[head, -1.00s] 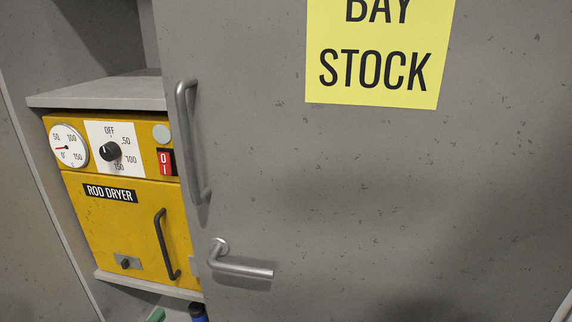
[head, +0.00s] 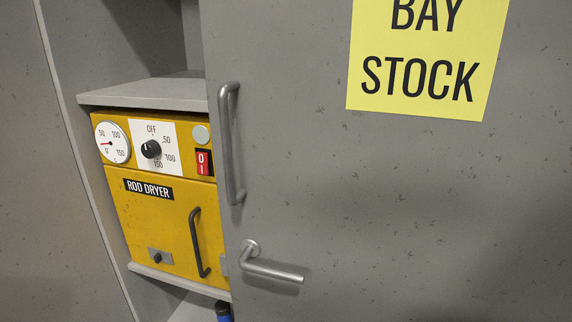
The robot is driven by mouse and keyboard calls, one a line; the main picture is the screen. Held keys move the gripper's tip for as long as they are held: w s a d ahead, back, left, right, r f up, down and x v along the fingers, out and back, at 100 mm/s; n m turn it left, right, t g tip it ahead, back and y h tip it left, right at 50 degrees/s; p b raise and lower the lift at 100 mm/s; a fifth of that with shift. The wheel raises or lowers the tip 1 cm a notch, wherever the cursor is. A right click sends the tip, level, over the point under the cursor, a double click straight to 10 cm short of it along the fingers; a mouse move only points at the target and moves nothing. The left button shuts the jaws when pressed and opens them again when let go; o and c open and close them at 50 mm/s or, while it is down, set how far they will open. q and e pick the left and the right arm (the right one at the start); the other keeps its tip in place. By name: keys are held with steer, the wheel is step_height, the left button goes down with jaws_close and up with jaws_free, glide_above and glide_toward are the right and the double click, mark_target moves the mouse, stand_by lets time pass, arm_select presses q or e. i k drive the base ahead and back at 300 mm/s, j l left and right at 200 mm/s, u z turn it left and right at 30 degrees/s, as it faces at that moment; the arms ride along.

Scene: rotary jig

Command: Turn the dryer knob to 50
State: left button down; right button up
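The yellow rod dryer (head: 165,215) stands in a grey shelf compartment at the left of the head view. Its black dryer knob (head: 151,149) sits on a white dial plate (head: 170,135) marked OFF, 50, 100 and 150. The knob's pale pointer mark appears to point up and to the left, near OFF; it is small, so the exact setting is hard to read. Neither of my grippers is in view, and nothing touches the knob.
A grey sliding-type door (head: 400,200) with a vertical handle (head: 229,145) and a lever handle (head: 270,265) stands right beside the dryer. The dryer has a gauge (head: 112,142), a red switch (head: 204,163) and a dark door handle (head: 197,243). A blue object (head: 223,310) is below.

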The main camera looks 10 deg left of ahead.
mark_target(151, 149)
steer(key=k+j, duration=0.4)
steer(key=j, duration=0.2)
steer(key=k+j+z, duration=0.1)
steer(key=k+j, duration=0.35)
steer(key=j, duration=0.2)
steer(key=k+j, duration=0.4)
steer(key=j, duration=0.2)
steer(key=k+j, duration=0.45)
steer(key=j, duration=0.15)
steer(key=z, duration=0.05)
